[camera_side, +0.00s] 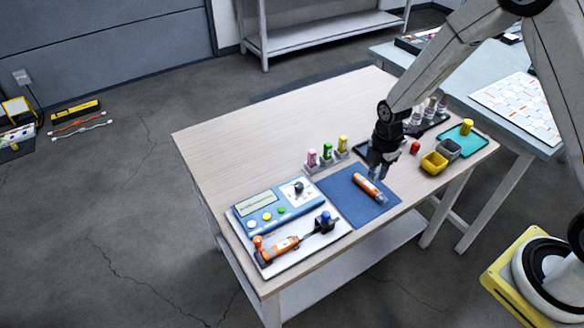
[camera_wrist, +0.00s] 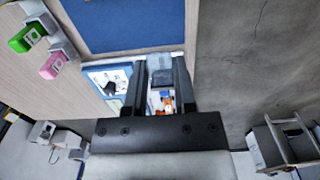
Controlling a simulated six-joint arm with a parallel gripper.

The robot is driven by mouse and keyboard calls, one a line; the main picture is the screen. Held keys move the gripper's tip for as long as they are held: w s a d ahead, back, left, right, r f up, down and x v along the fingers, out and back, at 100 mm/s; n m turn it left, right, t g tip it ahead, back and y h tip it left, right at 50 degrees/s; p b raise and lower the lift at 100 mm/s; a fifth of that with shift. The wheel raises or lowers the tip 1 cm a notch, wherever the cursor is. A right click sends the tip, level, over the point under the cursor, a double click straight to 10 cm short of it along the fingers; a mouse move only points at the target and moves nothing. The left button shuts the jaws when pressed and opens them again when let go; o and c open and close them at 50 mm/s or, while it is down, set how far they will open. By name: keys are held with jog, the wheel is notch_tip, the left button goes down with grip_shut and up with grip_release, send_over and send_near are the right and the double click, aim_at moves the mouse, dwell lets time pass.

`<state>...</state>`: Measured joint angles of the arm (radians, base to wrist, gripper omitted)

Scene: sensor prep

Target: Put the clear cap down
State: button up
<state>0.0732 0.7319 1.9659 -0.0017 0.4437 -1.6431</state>
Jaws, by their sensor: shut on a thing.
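My gripper (camera_wrist: 160,80) is shut on the clear cap (camera_wrist: 158,65), a pale see-through piece between the fingertips in the wrist view. In the side view my gripper (camera_side: 379,172) is over the blue mat (camera_side: 340,188), above an orange cylinder (camera_side: 368,187) lying there; the cap is too small to make out there. The exact gap between cap and mat cannot be told.
A blue device (camera_side: 272,208) and an orange tool (camera_side: 283,245) are left of the mat. Pink, green and yellow bottles (camera_side: 327,151) stand behind it. Yellow (camera_side: 433,163) and grey bins and a teal tray (camera_side: 463,141) are at the right. The back left table is clear.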

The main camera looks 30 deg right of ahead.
jog(key=w+f, duration=0.4)
jog(key=w, duration=0.5)
send_over(339, 176)
jog(key=shift+s+f, duration=0.15)
jog(key=shift+f, duration=1.25)
jog(key=shift+s+f, duration=0.15)
jog(key=shift+f, duration=1.2)
jog(key=shift+w+f, duration=0.2)
jog(key=shift+f, duration=1.55)
jog(key=shift+f, duration=0.15)
jog(key=o, duration=0.9)
